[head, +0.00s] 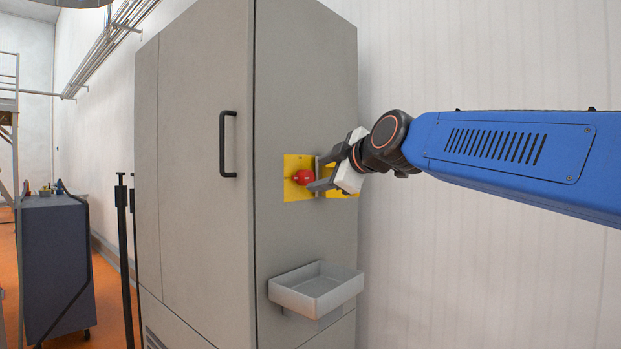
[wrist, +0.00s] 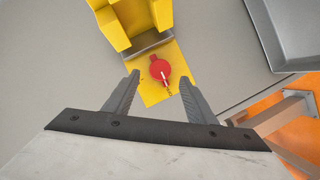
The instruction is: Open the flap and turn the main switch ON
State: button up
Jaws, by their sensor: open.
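The red main switch (head: 303,177) sits on a yellow plate (head: 291,163) on the side of the grey cabinet. The yellow flap (wrist: 125,20) is a hollow box shape, swung away from the knob beside a grey strip. In the head view, part of the flap (head: 347,194) shows behind my gripper. My gripper (wrist: 159,79) is open and empty, its fingertips either side of the knob in the picture. I cannot tell whether they touch it.
A grey tray (head: 318,289) juts from the cabinet below the switch; it also shows in the wrist view (wrist: 288,32). The cabinet (head: 200,70) has a black handle (head: 223,144). A dark cart (head: 55,265) and black posts (head: 122,240) stand to the left.

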aim_at(309, 177)
jog(key=shift+x, duration=2.8)
jog(key=c, duration=1)
